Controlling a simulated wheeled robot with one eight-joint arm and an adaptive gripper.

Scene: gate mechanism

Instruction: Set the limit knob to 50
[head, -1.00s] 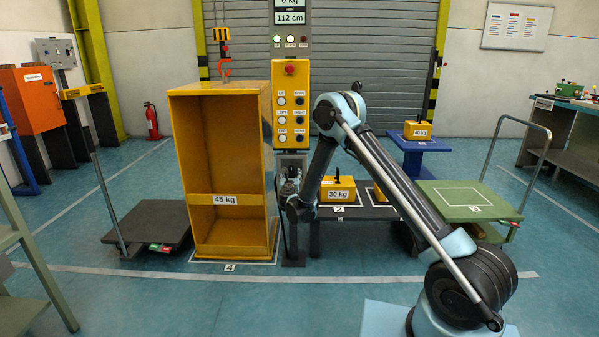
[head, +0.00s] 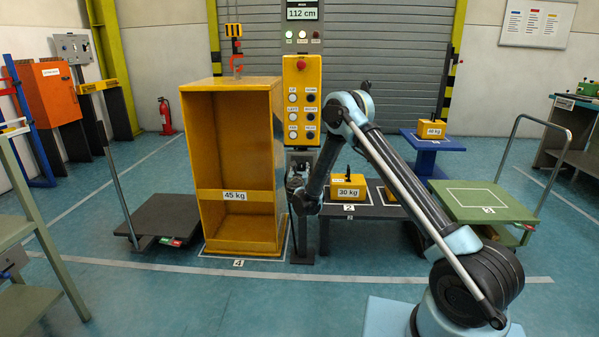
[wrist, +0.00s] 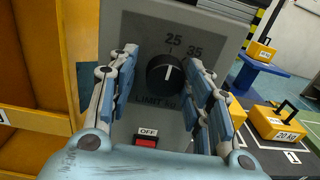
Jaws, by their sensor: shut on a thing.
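The limit knob (wrist: 165,73) is a round black dial with a white pointer line, on a grey panel (wrist: 140,35) in the wrist view. The labels 25 and 35 show above it, and its line points up near 25. In the head view my gripper (head: 297,182) is at the post below the yellow button box (head: 302,100).
A red switch (wrist: 147,142) marked OFF sits below the knob. The yellow 45 kg cabinet (head: 235,195) stands close on the left. A yellow 30 kg weight (head: 347,190) is on the low table to the right. Open floor lies in front.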

